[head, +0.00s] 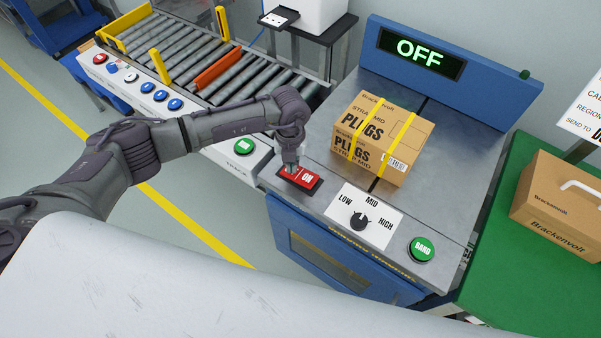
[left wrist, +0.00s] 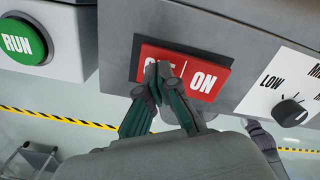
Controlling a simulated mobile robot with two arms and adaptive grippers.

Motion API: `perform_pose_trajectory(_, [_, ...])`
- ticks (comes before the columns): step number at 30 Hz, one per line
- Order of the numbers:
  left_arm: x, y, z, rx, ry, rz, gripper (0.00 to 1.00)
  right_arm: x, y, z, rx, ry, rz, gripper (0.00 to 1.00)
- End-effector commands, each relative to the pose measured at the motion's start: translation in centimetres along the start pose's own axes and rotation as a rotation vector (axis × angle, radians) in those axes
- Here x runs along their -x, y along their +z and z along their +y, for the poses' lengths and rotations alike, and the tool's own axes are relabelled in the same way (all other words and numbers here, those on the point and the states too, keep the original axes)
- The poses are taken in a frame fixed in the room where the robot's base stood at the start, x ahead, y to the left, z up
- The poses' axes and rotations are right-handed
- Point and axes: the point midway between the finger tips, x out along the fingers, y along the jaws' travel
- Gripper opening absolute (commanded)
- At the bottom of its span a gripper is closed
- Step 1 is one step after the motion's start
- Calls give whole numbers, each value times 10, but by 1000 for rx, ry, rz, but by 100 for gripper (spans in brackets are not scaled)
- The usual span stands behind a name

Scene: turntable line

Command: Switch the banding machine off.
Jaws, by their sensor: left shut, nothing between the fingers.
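The banding machine (head: 450,215) has a grey metal top and a blue front. Its display (head: 419,52) reads OFF in green. A red rocker switch (head: 312,183) sits at the top's near left corner; in the left wrist view the switch (left wrist: 208,82) shows ON on its right half and a partly covered OFF on its left. My left gripper (head: 291,167) is shut and empty, with its fingertips at the OFF half. In the left wrist view the gripper (left wrist: 160,76) overlaps that half; whether it presses is hard to tell. My right gripper is not in view.
A carton (head: 378,137) with yellow straps stands on the machine. A LOW-MID-HIGH knob (head: 359,221) and a green BAND button (head: 422,249) lie right of the switch. A roller conveyor (head: 190,60) is at left, and a brown box (head: 555,205) sits on a green surface at right.

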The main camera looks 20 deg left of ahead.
Motion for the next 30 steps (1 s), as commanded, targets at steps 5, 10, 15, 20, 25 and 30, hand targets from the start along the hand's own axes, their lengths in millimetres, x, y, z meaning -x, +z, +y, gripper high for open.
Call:
perform_pose_trajectory(5, [8,0,0,0,0,-1,0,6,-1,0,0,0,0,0])
perform_pose_trajectory(10, [22,0,0,0,0,-1,0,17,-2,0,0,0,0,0])
perform_pose_trajectory(15, [35,0,0,0,0,-1,0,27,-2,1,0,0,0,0])
perform_pose_trajectory(20, [48,0,0,0,0,-1,0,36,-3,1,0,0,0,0])
perform_pose_trajectory(25, [62,0,0,0,0,-1,0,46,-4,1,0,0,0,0])
perform_pose_trajectory(30, [71,0,0,0,0,0,0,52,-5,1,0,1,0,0])
